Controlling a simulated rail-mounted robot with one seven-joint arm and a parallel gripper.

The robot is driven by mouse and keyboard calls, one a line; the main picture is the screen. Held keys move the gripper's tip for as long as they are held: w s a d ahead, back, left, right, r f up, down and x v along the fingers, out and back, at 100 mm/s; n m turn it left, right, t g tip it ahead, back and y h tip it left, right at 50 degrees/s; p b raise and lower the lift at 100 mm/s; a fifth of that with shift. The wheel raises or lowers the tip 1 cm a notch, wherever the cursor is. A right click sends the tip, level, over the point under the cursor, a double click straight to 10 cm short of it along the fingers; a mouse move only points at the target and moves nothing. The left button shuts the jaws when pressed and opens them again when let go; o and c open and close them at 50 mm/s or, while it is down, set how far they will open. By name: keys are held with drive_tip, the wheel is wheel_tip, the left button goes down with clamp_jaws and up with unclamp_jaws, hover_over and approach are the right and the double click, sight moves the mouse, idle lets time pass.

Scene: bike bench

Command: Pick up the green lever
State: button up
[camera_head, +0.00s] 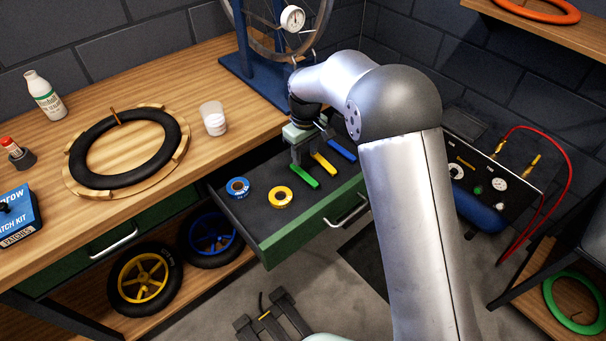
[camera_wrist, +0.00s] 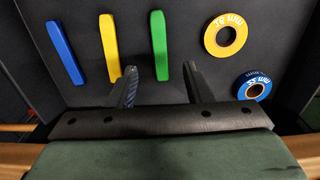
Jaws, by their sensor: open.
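The green lever (camera_head: 305,179) lies in the open drawer, left of a yellow lever (camera_head: 324,163) and a blue lever (camera_head: 342,149). In the wrist view the green lever (camera_wrist: 158,46) is upright in the picture, its lower end between my two fingertips. My gripper (camera_head: 297,161) is over the drawer by the far end of the green lever; the fingers (camera_wrist: 160,80) are apart with nothing held. The gap in height between fingertips and lever is hard to tell. The yellow lever (camera_wrist: 109,47) and blue lever (camera_wrist: 65,53) are left of the fingers in the wrist view.
The drawer (camera_head: 250,215) also holds a blue tape roll (camera_head: 237,187) and a yellow tape roll (camera_head: 279,197). The workbench (camera_head: 185,180) bears a tire on a wooden ring (camera_head: 72,180), a white cup (camera_head: 213,117) and a bottle (camera_head: 45,95). A truing stand (camera_head: 257,82) is behind the drawer.

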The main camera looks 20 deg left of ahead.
sight(306, 176)
wheel_tip(306, 176, down, 8)
drive_tip(key=shift+d+f+p, duration=0.1)
drive_tip(key=shift+d+p, duration=0.05)
drive_tip(key=shift+p, duration=0.2)
drive_tip(key=shift+s, duration=0.1)
clamp_jaws()
